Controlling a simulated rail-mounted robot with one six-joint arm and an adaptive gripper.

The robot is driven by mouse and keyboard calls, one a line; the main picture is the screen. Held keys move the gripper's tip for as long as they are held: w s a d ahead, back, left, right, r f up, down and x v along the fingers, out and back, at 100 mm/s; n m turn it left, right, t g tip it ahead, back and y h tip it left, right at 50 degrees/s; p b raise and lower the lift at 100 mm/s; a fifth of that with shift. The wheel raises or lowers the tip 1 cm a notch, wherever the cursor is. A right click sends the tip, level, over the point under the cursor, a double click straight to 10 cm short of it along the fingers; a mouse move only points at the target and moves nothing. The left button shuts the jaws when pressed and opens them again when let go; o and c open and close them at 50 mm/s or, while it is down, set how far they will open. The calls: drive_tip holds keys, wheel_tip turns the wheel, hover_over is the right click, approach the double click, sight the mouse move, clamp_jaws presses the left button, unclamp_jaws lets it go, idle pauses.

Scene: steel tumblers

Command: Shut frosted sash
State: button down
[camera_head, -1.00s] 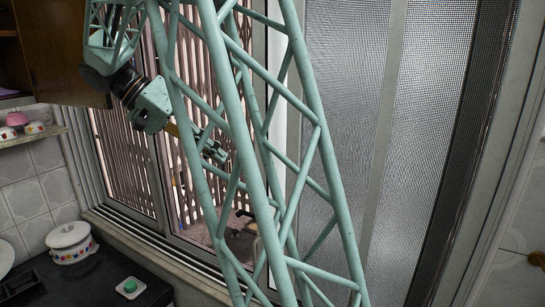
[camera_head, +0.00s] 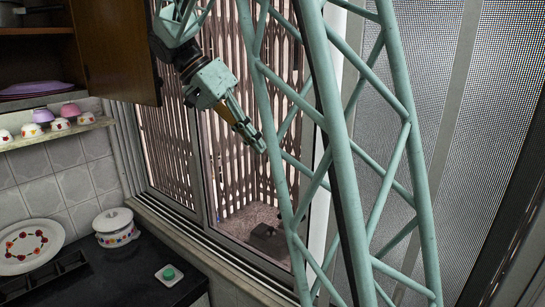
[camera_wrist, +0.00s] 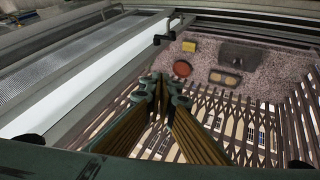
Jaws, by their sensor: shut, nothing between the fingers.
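The frosted sash (camera_head: 437,85) is a tall, finely textured grey panel in a pale frame at the right of the head view, partly hidden behind my arm's lattice. It seems to show as a textured strip (camera_wrist: 55,78) at the left of the wrist view. Left of it the window stands open onto a slatted grille. My gripper (camera_head: 259,143) is shut and empty, pointing down and right in front of the opening, apart from the frosted sash. In the wrist view its fingertips (camera_wrist: 162,84) meet over the opening. Any contact with a frame is unclear.
A wooden cabinet door (camera_head: 115,50) hangs close to the left of my arm. A black counter (camera_head: 130,262) holds a white lidded pot (camera_head: 115,229) and a patterned plate (camera_head: 28,247). A shelf (camera_head: 55,135) carries several bowls. Small objects lie on the speckled ledge (camera_wrist: 260,62) outside.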

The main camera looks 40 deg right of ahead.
drive_tip(key=s+d+f+p, duration=0.1)
drive_tip(key=s+d+f, duration=0.4)
drive_tip(key=s+f, duration=0.2)
drive_tip(key=shift+s+d+f, duration=0.2)
drive_tip(key=shift+s+f, duration=0.1)
drive_tip(key=shift+f, duration=0.05)
idle(0.5)
drive_tip(key=s+b, duration=0.1)
drive_tip(key=s, duration=0.1)
drive_tip(key=s+d+b, duration=0.1)
drive_tip(key=s+b, duration=0.1)
drive_tip(key=s, duration=0.1)
drive_tip(key=shift+d, duration=0.1)
idle(0.5)
